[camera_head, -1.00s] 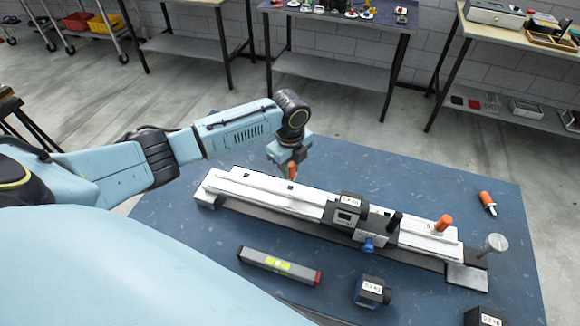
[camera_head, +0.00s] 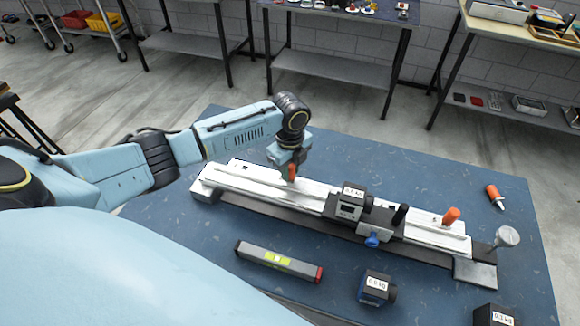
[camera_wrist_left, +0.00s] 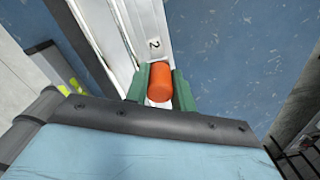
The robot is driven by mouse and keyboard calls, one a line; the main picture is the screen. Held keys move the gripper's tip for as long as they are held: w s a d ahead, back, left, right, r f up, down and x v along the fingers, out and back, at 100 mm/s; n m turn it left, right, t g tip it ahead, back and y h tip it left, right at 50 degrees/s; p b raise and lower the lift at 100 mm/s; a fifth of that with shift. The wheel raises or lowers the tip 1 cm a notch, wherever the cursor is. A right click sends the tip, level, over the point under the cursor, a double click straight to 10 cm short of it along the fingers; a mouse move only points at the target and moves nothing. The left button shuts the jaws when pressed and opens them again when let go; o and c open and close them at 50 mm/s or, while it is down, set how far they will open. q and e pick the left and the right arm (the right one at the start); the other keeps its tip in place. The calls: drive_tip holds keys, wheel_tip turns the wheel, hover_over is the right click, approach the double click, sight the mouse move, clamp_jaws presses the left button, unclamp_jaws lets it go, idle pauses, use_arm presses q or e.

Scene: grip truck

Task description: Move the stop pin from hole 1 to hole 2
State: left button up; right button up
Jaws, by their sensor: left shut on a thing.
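My left gripper (camera_head: 290,172) is shut on a stop pin with an orange handle (camera_head: 293,171), over the left part of the long white rail (camera_head: 414,232). In the left wrist view its green fingers stand on both sides of the orange handle (camera_wrist_left: 160,82). A label "2" (camera_wrist_left: 153,44) shows on the rail just beyond the pin. The pin's lower end is hidden, so I cannot tell whether it is in a hole. A second orange-handled pin (camera_head: 451,215) stands in the right part of the rail. My right gripper is not in view.
A dark block carriage (camera_head: 349,203) with a blue knob (camera_head: 372,240) sits mid-rail. A loose orange-handled pin (camera_head: 495,196) lies at the right. A spirit level (camera_head: 279,261) and dark weights (camera_head: 374,288) lie in front. The blue table behind the rail is clear.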

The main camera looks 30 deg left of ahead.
use_arm(q)
drive_tip(key=shift+f, duration=0.3)
drive_tip(key=o, duration=1)
drive_tip(key=shift+o, duration=0.2)
wheel_tip(320, 180, up, 14)
drive_tip(key=shift+f+p, duration=0.25)
drive_tip(key=shift+p, duration=0.2)
drive_tip(key=shift+f, duration=0.1)
